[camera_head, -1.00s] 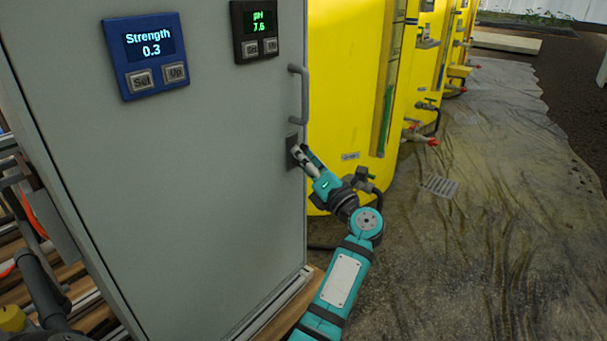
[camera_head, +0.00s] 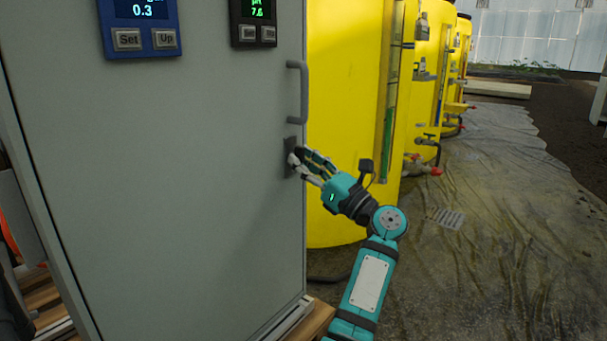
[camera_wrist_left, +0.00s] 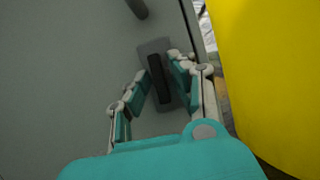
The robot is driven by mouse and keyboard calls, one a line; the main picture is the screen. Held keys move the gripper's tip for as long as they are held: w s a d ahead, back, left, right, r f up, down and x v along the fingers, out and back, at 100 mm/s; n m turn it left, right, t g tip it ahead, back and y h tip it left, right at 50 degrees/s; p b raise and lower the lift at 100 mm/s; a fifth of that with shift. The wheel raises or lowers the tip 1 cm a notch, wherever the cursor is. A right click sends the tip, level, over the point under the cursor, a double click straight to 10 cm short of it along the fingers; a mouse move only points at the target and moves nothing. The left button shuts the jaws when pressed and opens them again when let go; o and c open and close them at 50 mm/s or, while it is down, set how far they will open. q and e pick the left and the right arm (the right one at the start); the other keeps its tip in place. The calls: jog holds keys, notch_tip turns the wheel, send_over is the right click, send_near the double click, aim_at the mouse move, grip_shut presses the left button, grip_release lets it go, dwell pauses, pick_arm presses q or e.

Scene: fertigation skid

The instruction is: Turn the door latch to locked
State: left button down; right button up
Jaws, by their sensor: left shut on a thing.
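The grey cabinet door (camera_head: 190,190) fills the left of the head view. Its door latch has a small dark plate (camera_head: 291,143) near the right edge, below the bar handle (camera_head: 300,92). In the left wrist view the latch's black grip (camera_wrist_left: 159,78) lies roughly along its grey plate (camera_wrist_left: 150,48), slightly tilted. My left gripper (camera_head: 298,160) is at the latch and shut on it. In the left wrist view its fingers (camera_wrist_left: 160,76) stand on either side of the black grip. In the head view the fingers hide most of the latch. My right gripper is in neither view.
A blue strength panel (camera_head: 140,25) and a black pH panel (camera_head: 253,22) are on the door's upper part. Yellow tanks (camera_head: 345,110) stand close right of the cabinet, with valves (camera_head: 425,165). The wet floor (camera_head: 500,230) at right is open.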

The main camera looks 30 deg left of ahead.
pick_arm(q)
jog(key=shift+f+n, duration=0.1)
jog(key=shift+n, duration=0.3)
jog(key=c, duration=1.4)
grip_release()
jog(key=shift+o, duration=0.2)
jog(key=v, duration=0.7)
jog(key=shift+d, duration=0.25)
